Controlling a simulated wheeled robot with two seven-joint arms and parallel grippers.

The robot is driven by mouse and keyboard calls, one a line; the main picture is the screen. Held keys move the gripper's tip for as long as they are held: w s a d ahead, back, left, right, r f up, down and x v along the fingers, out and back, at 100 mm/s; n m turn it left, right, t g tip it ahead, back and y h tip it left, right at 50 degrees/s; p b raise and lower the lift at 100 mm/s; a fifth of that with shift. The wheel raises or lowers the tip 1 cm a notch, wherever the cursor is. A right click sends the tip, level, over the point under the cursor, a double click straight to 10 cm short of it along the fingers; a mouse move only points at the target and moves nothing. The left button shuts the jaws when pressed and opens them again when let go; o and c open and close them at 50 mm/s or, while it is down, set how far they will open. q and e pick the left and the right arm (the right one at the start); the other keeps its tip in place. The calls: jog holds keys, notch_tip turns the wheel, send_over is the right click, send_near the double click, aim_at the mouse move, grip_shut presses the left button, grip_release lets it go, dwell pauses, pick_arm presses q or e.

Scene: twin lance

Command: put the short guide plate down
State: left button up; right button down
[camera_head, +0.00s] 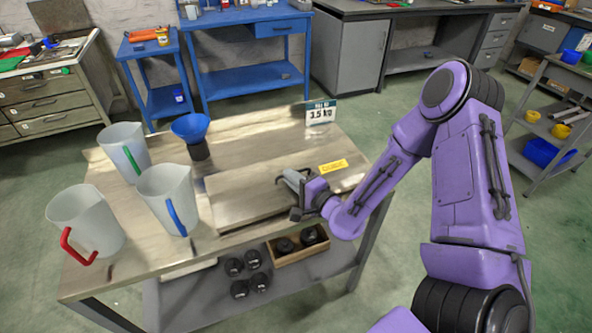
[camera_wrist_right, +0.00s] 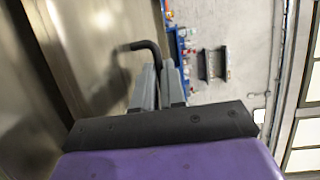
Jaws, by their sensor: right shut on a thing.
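The short guide plate, which I take to be the flat grey metal plate (camera_head: 240,193), is at the middle of the workbench, with a yellow label (camera_head: 333,166) toward its right end. My right gripper (camera_head: 290,178) is over the plate's right part. In the right wrist view, the fingers of my right gripper (camera_wrist_right: 158,72) are closed around a black bent handle (camera_wrist_right: 146,46) beside a broad metal surface (camera_wrist_right: 90,50). The handle looks joined to this plate. I cannot tell whether the plate touches the bench or hangs just above it. My left gripper is out of view.
On the workbench (camera_head: 140,240), pitchers with green (camera_head: 124,146), blue (camera_head: 165,192) and red (camera_head: 82,218) handles stand left of the plate. A blue funnel (camera_head: 190,126) stands behind it, and a 3.5 kg sign (camera_head: 320,113) at the back. Weights lie on the lower shelf.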

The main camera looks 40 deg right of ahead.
jog(key=shift+w+f, duration=0.15)
jog(key=shift+w, duration=0.05)
jog(key=shift+s+f, duration=0.1)
jog(key=c, duration=1.2)
grip_release()
jog(key=shift+s, duration=0.15)
jog(key=shift+s, duration=0.15)
jog(key=s+d+r, duration=0.1)
jog(key=s, duration=1)
jog(key=shift+s, duration=0.3)
